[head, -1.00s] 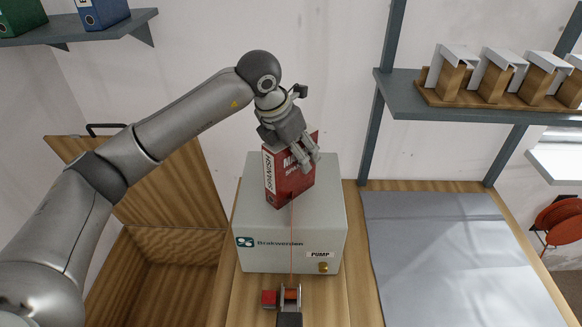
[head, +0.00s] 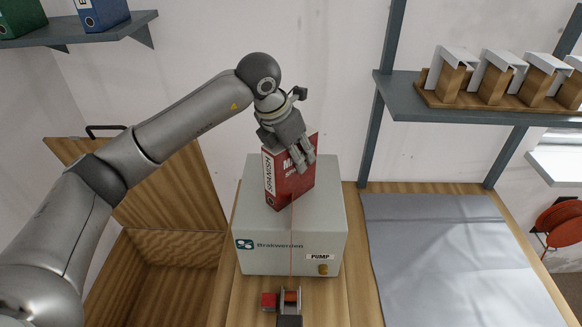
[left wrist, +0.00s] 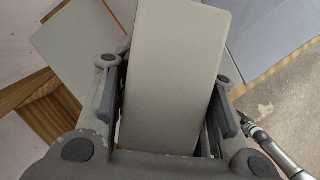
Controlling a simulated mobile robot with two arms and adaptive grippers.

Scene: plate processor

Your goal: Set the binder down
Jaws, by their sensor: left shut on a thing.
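The red binder (head: 288,183), with "SPANISH" on its spine, is upright at the grey pump box (head: 270,228). Its lower edge appears over the box's top; I cannot tell whether it touches. My left gripper (head: 302,160) is shut on the binder's upper part from above. In the left wrist view a pale flat face of the held binder (left wrist: 170,75) lies between the fingers. A jointed grey arm part, likely of my right arm, shows at the right of that view; its fingers are not clear.
A thin orange line runs from a small device (head: 290,297) on the wooden counter up across the box front. A grey mat (head: 435,250) lies clear at right. An open wooden bin (head: 170,280) is at left. Shelves (head: 470,98) hang above, one with several wooden holders.

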